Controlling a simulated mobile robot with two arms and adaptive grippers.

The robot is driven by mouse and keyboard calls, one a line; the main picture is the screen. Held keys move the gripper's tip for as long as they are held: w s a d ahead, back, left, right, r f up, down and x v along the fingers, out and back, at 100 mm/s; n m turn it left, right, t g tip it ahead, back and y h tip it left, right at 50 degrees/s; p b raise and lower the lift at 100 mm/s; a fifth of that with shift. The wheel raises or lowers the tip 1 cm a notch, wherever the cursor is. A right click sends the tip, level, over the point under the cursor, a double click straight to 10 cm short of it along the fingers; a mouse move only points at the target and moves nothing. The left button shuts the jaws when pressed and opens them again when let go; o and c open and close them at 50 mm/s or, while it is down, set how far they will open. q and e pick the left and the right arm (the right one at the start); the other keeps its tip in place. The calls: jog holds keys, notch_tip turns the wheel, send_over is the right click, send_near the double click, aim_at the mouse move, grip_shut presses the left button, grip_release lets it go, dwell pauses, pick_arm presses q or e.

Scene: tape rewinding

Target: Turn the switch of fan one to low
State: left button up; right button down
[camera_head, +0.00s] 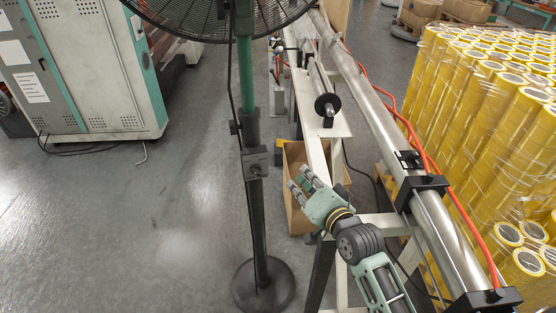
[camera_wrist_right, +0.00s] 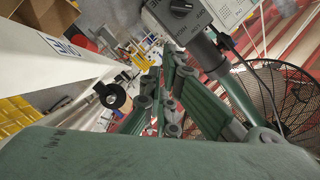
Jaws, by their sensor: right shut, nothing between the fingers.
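A tall fan stands left of my right arm in the head view, with a black wire cage (camera_head: 215,18), a green and dark pole (camera_head: 246,85) and a round base (camera_head: 263,285). The right wrist view shows a fan cage (camera_wrist_right: 280,95) at the right. A grey switch box (camera_wrist_right: 172,18) with a dark knob (camera_wrist_right: 181,8) is at its top edge; the knob's setting is too small to tell. My right gripper (camera_head: 301,181) is shut and empty, right of the pole and apart from it. Its fingers (camera_wrist_right: 160,90) are below the switch box in the wrist view. My left gripper is out of view.
A metal rail with a long roller (camera_head: 435,220) and a red hose runs along the right. Behind my gripper is a cardboard box (camera_head: 295,215). Stacked yellow tape rolls (camera_head: 480,110) fill the right. A grey cabinet (camera_head: 85,70) stands at left. Floor left of the pole is clear.

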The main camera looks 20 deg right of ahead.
aim_at(257, 171)
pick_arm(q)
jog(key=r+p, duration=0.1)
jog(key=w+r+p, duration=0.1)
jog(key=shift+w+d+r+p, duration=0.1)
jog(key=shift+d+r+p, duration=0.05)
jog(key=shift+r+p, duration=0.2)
pick_arm(e)
jog(key=w+a+f, duration=0.3)
jog(key=w+a, duration=0.1)
jog(key=w, duration=0.6)
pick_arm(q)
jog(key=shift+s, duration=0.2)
pick_arm(e)
jog(key=shift+a, duration=0.1)
pick_arm(q)
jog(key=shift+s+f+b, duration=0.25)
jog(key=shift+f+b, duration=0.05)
jog(key=shift+b, duration=0.05)
pick_arm(e)
jog(key=shift+f+m, duration=0.25)
jog(key=shift+m, duration=0.05)
